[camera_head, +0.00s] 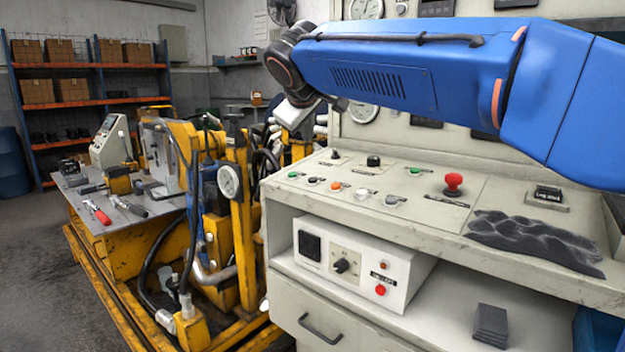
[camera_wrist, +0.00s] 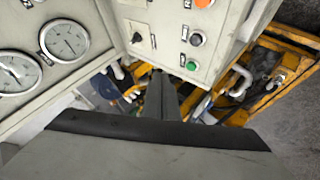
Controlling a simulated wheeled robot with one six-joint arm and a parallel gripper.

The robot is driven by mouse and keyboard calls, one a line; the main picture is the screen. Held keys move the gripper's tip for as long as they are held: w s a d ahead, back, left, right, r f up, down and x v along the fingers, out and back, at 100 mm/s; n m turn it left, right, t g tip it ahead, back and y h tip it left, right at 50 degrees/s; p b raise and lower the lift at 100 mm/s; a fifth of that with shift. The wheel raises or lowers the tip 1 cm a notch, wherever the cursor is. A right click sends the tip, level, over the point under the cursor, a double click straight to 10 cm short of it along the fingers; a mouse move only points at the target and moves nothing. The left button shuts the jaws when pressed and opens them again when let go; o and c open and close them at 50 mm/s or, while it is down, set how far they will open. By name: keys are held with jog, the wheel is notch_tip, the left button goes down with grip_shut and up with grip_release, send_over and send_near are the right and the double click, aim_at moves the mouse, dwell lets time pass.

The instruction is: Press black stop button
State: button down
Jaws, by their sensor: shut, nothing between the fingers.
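The control panel (camera_head: 412,216) slopes at the front of the pale console. In its front row, a small dark button (camera_head: 314,181) sits just right of a green button (camera_head: 293,174); its label is too small to read. In the wrist view, a button with a pale rim (camera_wrist: 196,39) lies above a green button (camera_wrist: 191,65). Black switches (camera_head: 373,160) stand in the back row. My gripper (camera_head: 300,112) hangs above the panel's back left end, apart from the buttons. Its fingers (camera_wrist: 160,96) are shut and empty, pointing beside the panel's left edge.
A red mushroom button (camera_head: 453,182) and a crumpled dark cloth (camera_head: 535,240) lie to the right. Gauges (camera_wrist: 64,40) line the upright panel behind. Yellow machinery with a gauge (camera_head: 229,181) stands close to the left. Air above the front row is clear.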

jog(key=shift+w+d+f, duration=0.15)
jog(key=shift+f, duration=1.3)
jog(key=shift+w+d+f, duration=0.15)
jog(key=shift+w+f, duration=0.05)
jog(key=shift+f, duration=1.2)
jog(key=shift+w+d+f, duration=0.15)
jog(key=shift+f, duration=1.3)
jog(key=shift+f, duration=0.25)
jog(key=shift+f, duration=0.15)
jog(key=shift+w+f, duration=0.1)
jog(key=shift+f, duration=0.3)
jog(key=shift+r, duration=0.8)
jog(key=shift+r, duration=0.1)
jog(key=shift+s+a+r, duration=0.15)
jog(key=shift+s+r, duration=0.05)
jog(key=shift+r, duration=1)
jog(key=shift+s+a+r, duration=0.1)
jog(key=shift+s+r, duration=0.1)
jog(key=shift+r, duration=1)
